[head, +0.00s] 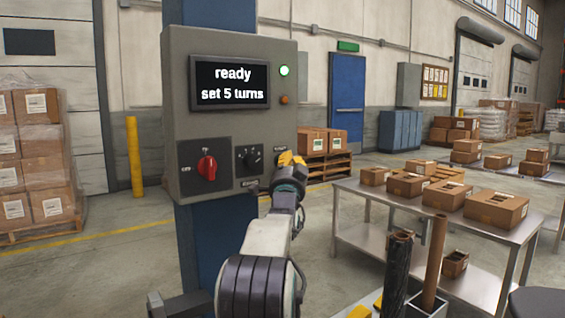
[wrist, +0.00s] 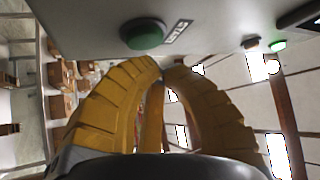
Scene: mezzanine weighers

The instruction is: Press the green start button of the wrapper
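The wrapper's grey control box (head: 228,120) is fixed to a blue column. Its screen (head: 230,83) reads "ready" and "set 5 turns". The green start button (wrist: 143,33) shows in the wrist view as a green round cap beside a small label. In the head view my gripper hides it. My gripper (head: 290,158) is at the lower right of the box front. In the wrist view its yellow fingers (wrist: 163,70) meet at the tips with nothing between them, just below the button in the picture. I see no clear contact with the button.
The box also has a red rotary switch (head: 207,166), a black knob (head: 253,158), a lit green lamp (head: 284,70) and an amber lamp (head: 284,99). A steel table (head: 400,203) with cartons stands at right. A wrapped pallet load (head: 36,150) stands at left.

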